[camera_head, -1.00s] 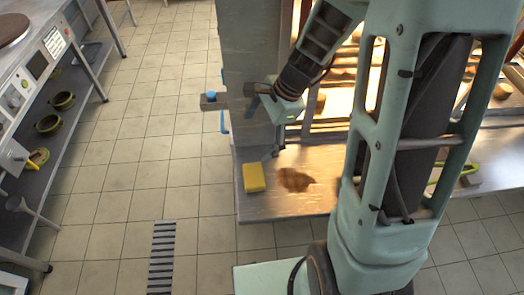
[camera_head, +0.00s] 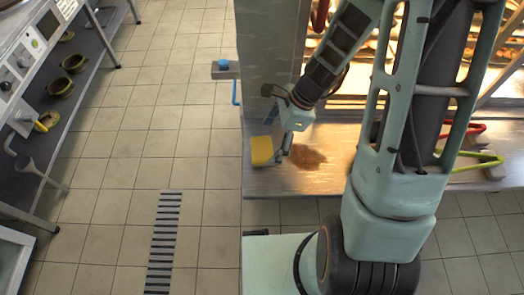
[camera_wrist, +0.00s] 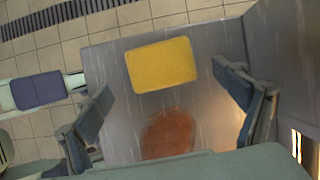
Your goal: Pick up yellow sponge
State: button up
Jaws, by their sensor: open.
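The yellow sponge (camera_head: 262,151) lies on a metal counter (camera_head: 290,183) near its left end. In the wrist view the sponge (camera_wrist: 161,64) lies flat, ahead of and between the two fingers. My gripper (camera_head: 284,152) is just to the right of the sponge in the head view, near the counter. In the wrist view my gripper (camera_wrist: 165,105) has its fingers wide apart with nothing between the tips. The sponge is fully visible in the wrist view; contact with a finger cannot be told from the head view.
A brown stain (camera_head: 308,157) lies on the counter beside the sponge, and also shows in the wrist view (camera_wrist: 168,134). A metal panel (camera_head: 268,60) rises behind the sponge. A shelf with several pots (camera_head: 74,62) stands at the left.

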aim_at(263, 148)
jog(key=b+x, duration=0.1)
jog(key=x, duration=0.3)
jog(key=shift+w+a, duration=0.1)
jog(key=shift+a, duration=0.05)
jog(key=shift+r, duration=0.15)
jog(key=shift+c, duration=0.4)
jog(key=c, duration=1.2)
jog(key=shift+o, duration=0.2)
jog(key=shift+r, duration=0.1)
